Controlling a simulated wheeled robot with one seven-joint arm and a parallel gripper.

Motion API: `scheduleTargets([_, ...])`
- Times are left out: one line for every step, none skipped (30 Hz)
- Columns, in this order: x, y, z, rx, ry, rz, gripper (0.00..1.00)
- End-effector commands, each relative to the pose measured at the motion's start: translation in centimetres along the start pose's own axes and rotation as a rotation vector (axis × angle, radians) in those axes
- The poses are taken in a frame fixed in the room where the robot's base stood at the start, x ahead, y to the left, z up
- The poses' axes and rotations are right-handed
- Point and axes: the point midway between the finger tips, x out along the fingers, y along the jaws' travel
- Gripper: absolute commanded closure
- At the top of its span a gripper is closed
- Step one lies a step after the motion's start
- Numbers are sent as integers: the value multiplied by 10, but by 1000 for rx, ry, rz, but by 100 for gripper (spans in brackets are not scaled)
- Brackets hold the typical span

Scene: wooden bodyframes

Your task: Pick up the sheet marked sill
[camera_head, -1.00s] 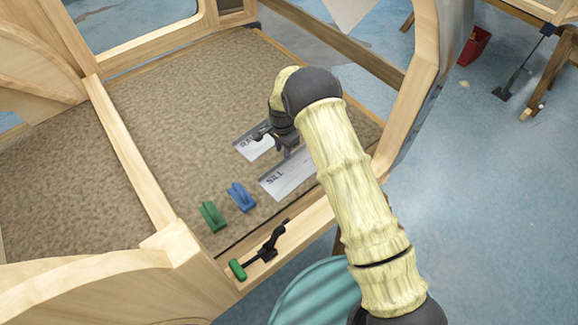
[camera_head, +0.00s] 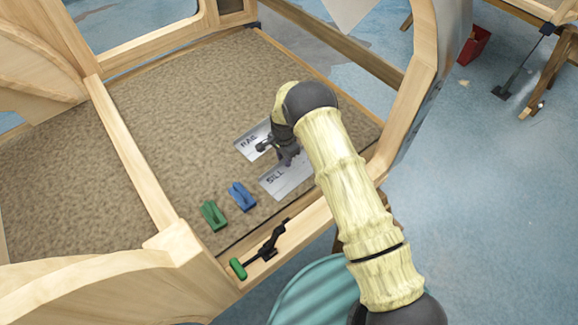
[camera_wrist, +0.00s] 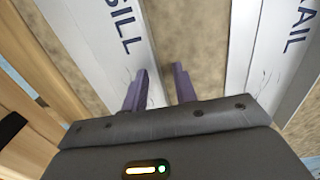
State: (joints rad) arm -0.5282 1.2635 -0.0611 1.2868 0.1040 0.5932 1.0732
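The sheet marked sill (camera_head: 282,184) is a flat pale sheet with dark letters, lying on the brown carpeted floor inside the wooden frame. In the wrist view the sill sheet (camera_wrist: 105,45) is at the upper left. My gripper (camera_wrist: 160,80) is open, with a gap between its two purple fingers. The left finger overlaps the sill sheet's right edge in the picture; the right finger is over bare carpet. I cannot tell whether they touch anything. In the head view my gripper (camera_head: 287,160) is at the sill sheet's far edge, its fingertips largely hidden.
A second sheet, marked rail (camera_head: 250,142), lies just beyond; it is at the right in the wrist view (camera_wrist: 268,50). A green clip (camera_head: 213,216) and a blue clip (camera_head: 242,197) lie nearby. A green-handled clamp (camera_head: 260,252) sits on the wooden front beam (camera_head: 313,219).

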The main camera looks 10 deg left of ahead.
Motion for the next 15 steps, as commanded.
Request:
scheduleTargets([0, 0, 0, 0, 0, 0, 72])
scheduleTargets([0, 0, 0, 0, 0, 0, 72])
scheduleTargets([0, 0, 0, 0, 0, 0, 72])
scheduleTargets([0, 0, 0, 0, 0, 0, 72])
scheduleTargets([0, 0, 0, 0, 0, 0, 72])
scheduleTargets([0, 0, 0, 0, 0, 0, 72])
scheduleTargets([0, 0, 0, 0, 0, 0, 72])
scheduleTargets([0, 0, 0, 0, 0, 0, 78])
scheduleTargets([0, 0, 0, 0, 0, 0, 86])
scheduleTargets([0, 0, 0, 0, 0, 0, 91])
scheduleTargets([0, 0, 0, 0, 0, 0, 97])
scheduleTargets([0, 0, 0, 0, 0, 0, 100])
scheduleTargets([0, 0, 0, 0, 0, 0, 100])
scheduleTargets([0, 0, 0, 0, 0, 0, 100])
scheduleTargets([0, 0, 0, 0, 0, 0, 100])
